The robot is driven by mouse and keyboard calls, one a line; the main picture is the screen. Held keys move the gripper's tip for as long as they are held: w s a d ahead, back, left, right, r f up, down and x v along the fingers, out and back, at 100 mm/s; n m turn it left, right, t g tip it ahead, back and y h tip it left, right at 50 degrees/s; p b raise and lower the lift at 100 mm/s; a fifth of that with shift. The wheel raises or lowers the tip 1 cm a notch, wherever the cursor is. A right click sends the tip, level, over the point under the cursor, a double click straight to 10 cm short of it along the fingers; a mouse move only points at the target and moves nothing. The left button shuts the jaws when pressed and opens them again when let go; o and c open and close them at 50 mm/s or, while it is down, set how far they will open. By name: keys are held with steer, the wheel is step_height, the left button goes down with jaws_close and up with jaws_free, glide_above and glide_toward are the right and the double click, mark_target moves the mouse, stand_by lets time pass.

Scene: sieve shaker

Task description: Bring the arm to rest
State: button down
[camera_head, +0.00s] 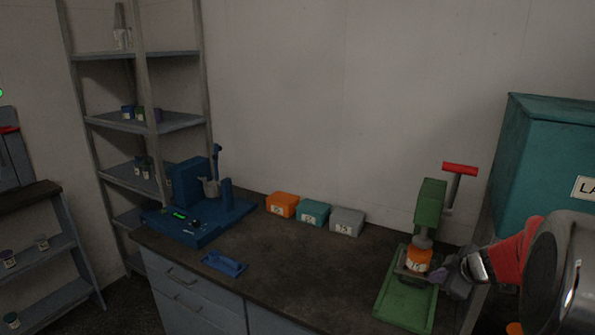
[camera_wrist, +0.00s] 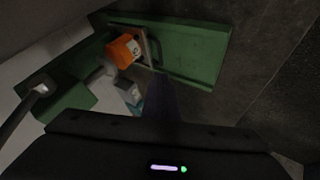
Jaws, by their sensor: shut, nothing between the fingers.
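My arm reaches in from the right edge of the head view, with a red section and a silver wrist. My gripper (camera_head: 446,279) is shut and empty, close to the right side of a green hand press (camera_head: 431,205). An orange labelled container (camera_head: 418,260) stands on the press under its ram. In the wrist view my gripper (camera_wrist: 163,85) shows as dark shut fingers pointing at the press base (camera_wrist: 195,55), with the orange container (camera_wrist: 124,50) just up and left of them. I cannot tell whether the fingers touch the press.
A teal cabinet (camera_head: 550,150) stands close behind my arm at the right. Orange, teal and grey boxes (camera_head: 313,212) line the wall. A blue machine (camera_head: 195,205) and a small blue tray (camera_head: 224,264) are at the left. The worktop middle (camera_head: 310,270) is clear.

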steer(key=w+a+r+m+t+h, duration=0.1)
steer(key=a+r+m+t+h, duration=0.2)
steer(key=r, duration=0.9)
steer(key=s+a+r+m+h, duration=0.3)
steer(key=s+a+r+m, duration=0.1)
steer(key=s+r, duration=0.2)
steer(key=s+a+f+m+g+y, duration=0.1)
steer(key=s+a+f+g+y, duration=0.1)
steer(key=s+a, duration=0.8)
steer(key=s+a+f+m+g+y, duration=0.1)
steer(key=s+a+f+g+y, duration=0.2)
steer(key=s+a, duration=0.7)
steer(key=s+f, duration=0.2)
steer(key=s, duration=0.2)
steer(key=shift+a+f+m+g, duration=0.2)
steer(key=shift+a+m+g, duration=0.1)
steer(key=shift+a+g, duration=0.1)
